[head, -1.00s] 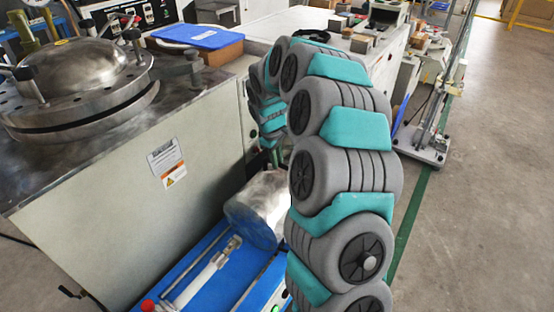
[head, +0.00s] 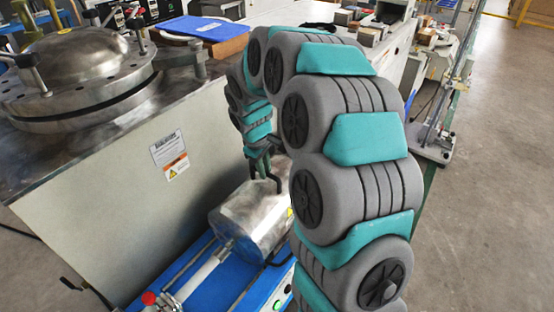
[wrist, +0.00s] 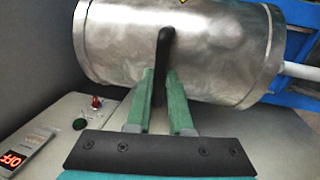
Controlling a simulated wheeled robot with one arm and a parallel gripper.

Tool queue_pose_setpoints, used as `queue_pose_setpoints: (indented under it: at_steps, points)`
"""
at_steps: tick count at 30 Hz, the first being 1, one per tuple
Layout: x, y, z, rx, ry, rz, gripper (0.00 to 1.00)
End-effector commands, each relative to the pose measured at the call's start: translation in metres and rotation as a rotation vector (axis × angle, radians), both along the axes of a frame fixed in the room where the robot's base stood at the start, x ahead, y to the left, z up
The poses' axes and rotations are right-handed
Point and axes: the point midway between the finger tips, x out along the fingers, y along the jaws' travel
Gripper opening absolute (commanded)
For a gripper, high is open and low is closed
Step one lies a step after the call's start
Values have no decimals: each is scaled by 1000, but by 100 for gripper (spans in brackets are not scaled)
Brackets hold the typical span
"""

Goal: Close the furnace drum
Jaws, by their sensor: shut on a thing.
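The furnace drum is a shiny metal cylinder (head: 245,222) lying at the blue base beside the pale machine cabinet in the head view. In the wrist view the drum (wrist: 215,50) fills the upper part of the picture. A black bar handle (wrist: 164,45) stands out from it. My gripper (wrist: 160,82) has its green fingers closed around the lower part of this handle, in front of the drum. In the head view my gripper (head: 265,170) is above the drum, partly hidden by my arm. The drum's right end is also behind my arm.
The blue base (head: 215,295) carries a white rod (head: 205,272) and a red knob (head: 149,298). The cabinet (head: 110,215) with a domed metal lid (head: 75,65) stands at left. A blue clipboard (head: 203,27) lies behind.

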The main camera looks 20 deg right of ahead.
Motion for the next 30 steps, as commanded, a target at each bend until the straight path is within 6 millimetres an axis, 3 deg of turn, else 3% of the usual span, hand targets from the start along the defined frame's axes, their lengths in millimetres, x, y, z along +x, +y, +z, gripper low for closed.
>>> queue_pose_setpoints:
  at_steps: [6,15,22,30]
  points:
    - [-41,61,-1,-2,1,7,0]
    - [-84,126,-1,-1,1,5,0]
    - [-100,152,0,0,0,1,0]
    - [-105,160,0,3,2,-1,0]
